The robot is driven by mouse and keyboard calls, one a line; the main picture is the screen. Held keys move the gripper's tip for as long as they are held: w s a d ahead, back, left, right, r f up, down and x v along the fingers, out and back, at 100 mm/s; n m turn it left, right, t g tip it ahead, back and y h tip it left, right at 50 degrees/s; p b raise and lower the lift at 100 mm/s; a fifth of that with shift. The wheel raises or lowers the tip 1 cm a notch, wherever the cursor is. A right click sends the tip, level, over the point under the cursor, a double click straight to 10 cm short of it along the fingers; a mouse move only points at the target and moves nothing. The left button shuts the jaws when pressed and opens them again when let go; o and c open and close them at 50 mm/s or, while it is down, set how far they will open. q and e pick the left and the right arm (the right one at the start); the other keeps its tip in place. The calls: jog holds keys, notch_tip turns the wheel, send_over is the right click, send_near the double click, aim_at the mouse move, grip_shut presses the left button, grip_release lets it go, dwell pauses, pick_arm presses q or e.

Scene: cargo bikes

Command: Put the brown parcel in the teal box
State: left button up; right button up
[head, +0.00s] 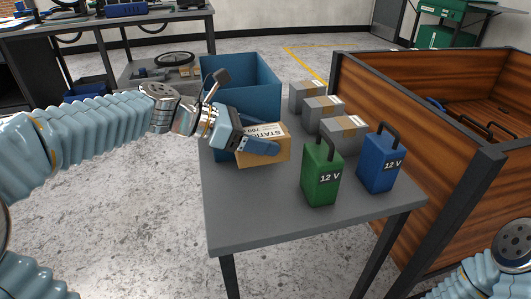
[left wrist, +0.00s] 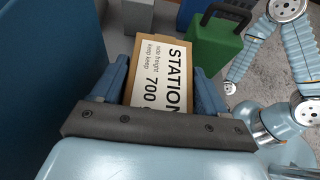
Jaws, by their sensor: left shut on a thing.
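The brown parcel (head: 265,155) has a white label and is at the left side of the grey table (head: 260,222). My left gripper (head: 262,146) is shut on the parcel, with one finger on each side of it. The left wrist view shows the parcel (left wrist: 158,77) between the two blue fingers (left wrist: 160,88). I cannot tell whether the parcel touches the table. The teal box (head: 262,72) stands open-topped just behind the parcel at the table's back left. My right gripper is not in view; only part of my right arm shows at the lower right.
A green 12 V battery (head: 320,178) and a blue 12 V battery (head: 379,165) stand on the table right of the parcel. Several grey parcels (head: 322,108) lie behind them. A wooden cargo box (head: 430,125) borders the table's right side. The front left tabletop is clear.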

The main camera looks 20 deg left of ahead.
pick_arm(q)
jog(key=shift+w+f, duration=0.95)
jog(key=shift+f, duration=0.15)
jog(key=shift+w+f+b, duration=0.15)
jog(key=shift+f+b, duration=0.1)
jog(key=shift+f, duration=0.7)
jog(key=shift+w+f+b, duration=0.15)
jog(key=shift+f+b, duration=0.1)
jog(key=shift+f, duration=0.65)
jog(key=shift+f, duration=0.1)
jog(key=o, duration=1.2)
jog(key=shift+f, duration=0.2)
jog(key=shift+o, duration=0.9)
jog(key=shift+r, duration=0.1)
